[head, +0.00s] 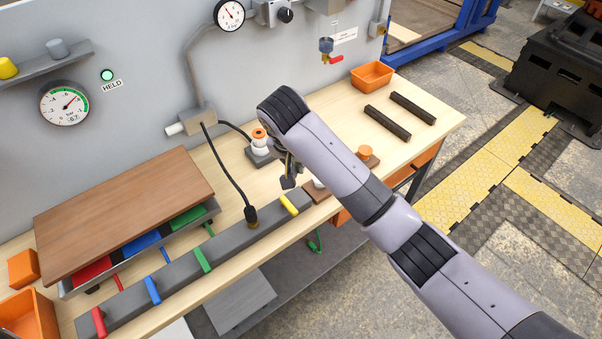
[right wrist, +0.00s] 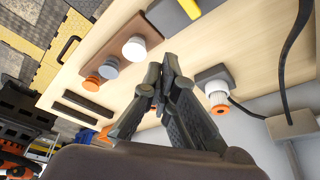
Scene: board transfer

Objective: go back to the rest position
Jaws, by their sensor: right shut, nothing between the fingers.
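My right gripper (head: 288,182) is shut and empty, above the workbench. The right wrist view shows its fingertips together (right wrist: 170,62) with nothing between them. The arm reaches in from the lower right. A brown board (head: 125,210) lies flat on a low grey stand at the left of the bench, over red, blue and green blocks. It is well left of the gripper and apart from it. My left gripper is not in view.
A grey rail (head: 180,277) with coloured handles runs along the front. A white and orange fitting (head: 260,142) stands behind the gripper. Orange, grey and white knobs (right wrist: 134,48) stand on a brown base. An orange bin (head: 372,76) and two dark bars (head: 387,122) lie at the back right.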

